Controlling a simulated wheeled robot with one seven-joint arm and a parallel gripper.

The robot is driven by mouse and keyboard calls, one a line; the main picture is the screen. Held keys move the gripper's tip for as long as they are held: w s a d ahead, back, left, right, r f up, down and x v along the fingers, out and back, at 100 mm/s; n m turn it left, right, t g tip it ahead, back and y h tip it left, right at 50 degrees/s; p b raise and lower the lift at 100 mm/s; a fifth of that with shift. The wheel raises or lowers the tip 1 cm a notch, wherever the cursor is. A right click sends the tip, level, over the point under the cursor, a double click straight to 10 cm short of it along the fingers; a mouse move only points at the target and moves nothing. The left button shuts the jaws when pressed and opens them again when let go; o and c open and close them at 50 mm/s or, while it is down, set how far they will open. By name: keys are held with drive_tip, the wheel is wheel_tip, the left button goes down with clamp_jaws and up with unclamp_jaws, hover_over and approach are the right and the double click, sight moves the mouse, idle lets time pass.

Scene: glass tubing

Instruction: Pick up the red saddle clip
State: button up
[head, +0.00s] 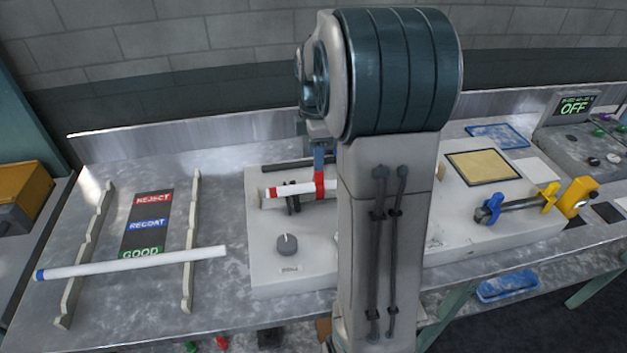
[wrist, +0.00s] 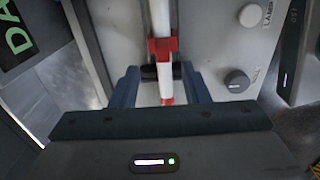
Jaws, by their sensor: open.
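The red saddle clip (head: 319,186) sits around a white tube (head: 292,189) on the pale bench unit, a little in from the tube's red-banded left end. In the wrist view the clip (wrist: 162,47) is in the upper middle, with the white tube (wrist: 160,14) running through it. My gripper (wrist: 161,72) is open, its two blue fingers on either side of the tube. The clip appears just beyond the fingertips and between their lines, with no contact visible. In the head view one blue finger shows just above the clip; my arm hides the rest.
A long white tube (head: 130,262) with a blue end lies across two notched rails at left, by the REJECT, RECOAT and GOOD labels (head: 148,225). A grey knob (head: 287,244) stands on the unit below the clip. A yellow-and-blue fixture (head: 548,199) is at right.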

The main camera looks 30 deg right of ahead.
sight(318, 176)
drive_tip(key=f, duration=0.3)
drive_tip(key=f+p, duration=0.1)
drive_tip(key=shift+s+d+f, duration=0.15)
drive_tip(key=shift+d+f, duration=0.15)
drive_tip(key=shift+f, duration=0.55)
clamp_jaws()
